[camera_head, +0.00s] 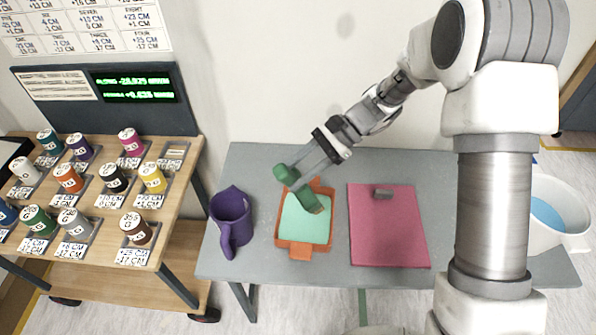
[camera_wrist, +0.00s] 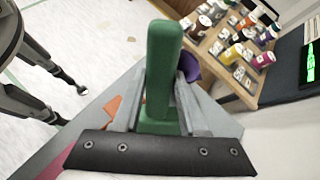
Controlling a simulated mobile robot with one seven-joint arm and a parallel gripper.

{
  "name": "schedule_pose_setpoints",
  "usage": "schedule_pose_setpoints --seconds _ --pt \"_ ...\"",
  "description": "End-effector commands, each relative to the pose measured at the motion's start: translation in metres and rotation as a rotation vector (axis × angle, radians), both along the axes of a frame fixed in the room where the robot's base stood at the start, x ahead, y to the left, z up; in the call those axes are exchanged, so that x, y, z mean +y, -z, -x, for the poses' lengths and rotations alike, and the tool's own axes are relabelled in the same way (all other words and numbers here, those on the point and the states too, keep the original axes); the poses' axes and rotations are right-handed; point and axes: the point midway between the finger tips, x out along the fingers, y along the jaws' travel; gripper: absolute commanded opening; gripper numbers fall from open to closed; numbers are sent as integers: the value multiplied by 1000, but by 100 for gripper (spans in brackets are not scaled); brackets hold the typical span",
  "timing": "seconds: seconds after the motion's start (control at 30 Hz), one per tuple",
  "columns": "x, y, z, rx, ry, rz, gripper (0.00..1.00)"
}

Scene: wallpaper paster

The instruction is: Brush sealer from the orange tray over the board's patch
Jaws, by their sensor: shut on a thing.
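My gripper (camera_head: 303,178) is shut on a green brush (camera_head: 306,199), which shows between the fingers in the wrist view (camera_wrist: 163,70). The brush is tilted, and its tan lower end is over the orange tray (camera_head: 296,249). I cannot tell whether the bristles touch the mint-green sealer (camera_head: 303,227) in the tray. The tray's orange edge shows in the wrist view (camera_wrist: 112,107). The pink board (camera_head: 388,235) lies flat to the right of the tray.
A purple jug (camera_head: 231,216) stands left of the tray on the grey table (camera_head: 262,163). A wooden rack of labelled colour pots (camera_head: 150,178) is further left. A white bucket with blue contents (camera_head: 552,215) is at the right. The table behind the tray is clear.

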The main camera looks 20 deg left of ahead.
Motion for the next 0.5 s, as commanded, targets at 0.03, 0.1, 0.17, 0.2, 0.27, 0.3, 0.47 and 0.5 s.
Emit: schedule_pose_setpoints --seconds 0.03,0.1,0.17,0.2,0.27,0.3,0.47,0.5 --pt "0 10 0 1 1 1 0" --pt "0 19 0 1 0 1 0" --pt "0 26 0 0 0 2 0" --pt "0 31 0 0 0 2 0" --pt "0 38 0 0 -1 1 0" --pt "0 43 0 0 -1 1 0" --pt "0 60 0 -1 0 1 0" --pt "0 64 0 -1 0 0 0"
